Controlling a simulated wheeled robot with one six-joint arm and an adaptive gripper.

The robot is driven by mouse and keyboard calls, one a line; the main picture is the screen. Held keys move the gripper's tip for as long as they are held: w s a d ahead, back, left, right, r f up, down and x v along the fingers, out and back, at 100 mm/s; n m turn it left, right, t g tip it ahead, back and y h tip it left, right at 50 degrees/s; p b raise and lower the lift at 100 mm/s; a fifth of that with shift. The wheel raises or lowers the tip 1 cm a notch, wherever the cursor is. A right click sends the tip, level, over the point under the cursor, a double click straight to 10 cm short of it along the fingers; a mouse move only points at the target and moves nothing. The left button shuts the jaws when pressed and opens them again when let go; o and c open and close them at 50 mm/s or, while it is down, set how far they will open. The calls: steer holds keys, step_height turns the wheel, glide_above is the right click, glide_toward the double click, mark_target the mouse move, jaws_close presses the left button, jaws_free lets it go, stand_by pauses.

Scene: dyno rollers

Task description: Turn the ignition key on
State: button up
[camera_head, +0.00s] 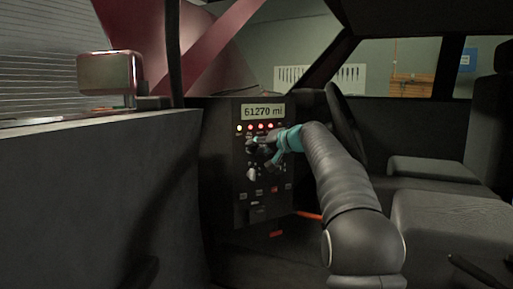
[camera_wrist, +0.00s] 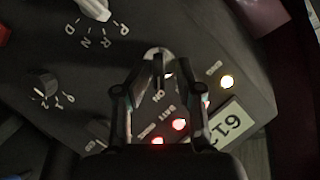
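The ignition key (camera_wrist: 158,68) is a dark upright grip on a round silvery base, seen in the wrist view beside an upside-down "ON" label. My gripper (camera_wrist: 158,88) has its two dark fingers on either side of the key, with a gap showing on each side. The fingers look open and not closed on it. In the head view my gripper (camera_head: 262,150) is at the upper part of the dark dashboard panel (camera_head: 241,208) and hides the key there. The key's exact turn position is hard to tell.
A display (camera_head: 263,111) reads 61270 mi above a lit yellow lamp (camera_head: 239,128) and several lit red lamps. A white P-R-N-D selector (camera_wrist: 95,8) and a dark rotary knob (camera_wrist: 45,85) sit near the key. The steering wheel (camera_head: 344,118) is right of the panel.

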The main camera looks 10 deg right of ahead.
steer(key=shift+d, duration=0.2)
steer(key=shift+s+d+r, duration=0.1)
steer(key=shift+s+d, duration=0.05)
steer(key=shift+s, duration=0.05)
steer(key=v, duration=1.1)
steer(key=shift+s+d, duration=0.1)
